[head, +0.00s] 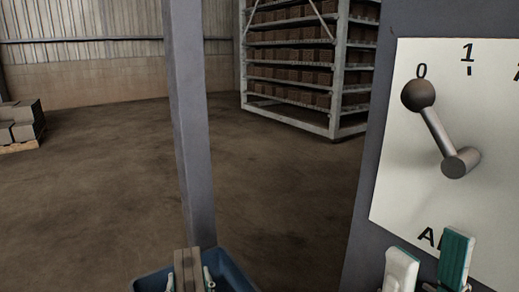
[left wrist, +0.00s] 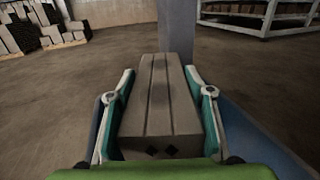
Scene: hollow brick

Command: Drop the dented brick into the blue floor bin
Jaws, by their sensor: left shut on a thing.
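A grey-brown brick with grooves along its top (left wrist: 158,95) is between the fingers of my left gripper (left wrist: 160,92), which is shut on it. Two dark diamond-shaped marks show on its near end; I cannot make out a dent. In the head view the brick (head: 187,268) and my left gripper (head: 188,283) are at the bottom edge, over the blue bin (head: 234,273). The bin's blue side also shows at the right in the left wrist view (left wrist: 262,150). My right gripper (head: 430,264) is open, with nothing visible between its fingers, in front of the lever panel.
A grey post (head: 190,125) stands just beyond the bin. A panel with a dial lever (head: 437,130) fills the right side, its knob near 0. A rack of bricks (head: 300,70) stands at the back. Stacked blocks (head: 22,122) sit far left. Open floor lies between.

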